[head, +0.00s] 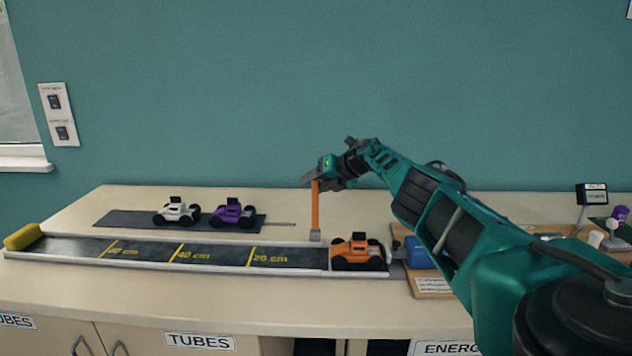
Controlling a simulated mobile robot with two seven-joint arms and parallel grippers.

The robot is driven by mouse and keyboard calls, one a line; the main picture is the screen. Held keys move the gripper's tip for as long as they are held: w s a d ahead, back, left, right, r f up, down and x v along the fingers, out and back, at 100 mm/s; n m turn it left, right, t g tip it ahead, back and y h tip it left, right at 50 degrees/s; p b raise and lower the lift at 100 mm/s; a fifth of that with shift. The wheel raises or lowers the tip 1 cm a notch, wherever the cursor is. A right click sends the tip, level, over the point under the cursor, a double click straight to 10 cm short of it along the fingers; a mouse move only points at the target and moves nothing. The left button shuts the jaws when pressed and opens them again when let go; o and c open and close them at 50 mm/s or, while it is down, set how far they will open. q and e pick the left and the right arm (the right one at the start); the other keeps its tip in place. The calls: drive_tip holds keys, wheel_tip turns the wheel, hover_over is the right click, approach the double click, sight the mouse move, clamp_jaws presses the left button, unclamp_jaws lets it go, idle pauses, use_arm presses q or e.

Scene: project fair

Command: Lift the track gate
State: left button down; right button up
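The track gate shows as an upright orange bar (315,208) on a small grey post at the track's far edge, just left of the orange car (357,252). The bar stands vertical, clear of the lane. My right gripper (308,181) is at the bar's top end, seen from the side. Its fingers are small and partly overlap the bar's top, so I cannot tell whether they grip it. The dark track (215,252) has yellow distance lines and white side rails. The orange car sits at its right end. My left gripper is not in view.
A white car (176,212) and a purple car (232,212) stand on a dark mat (125,219) behind the track. A yellow block (23,237) closes the track's left end. A wooden board (434,290) with a blue item lies under my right arm.

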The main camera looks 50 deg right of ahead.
drive_tip(key=shift+s+f, duration=0.15)
drive_tip(key=p+v, duration=0.2)
drive_tip(key=v, duration=1.1)
drive_tip(key=shift+p, duration=0.35)
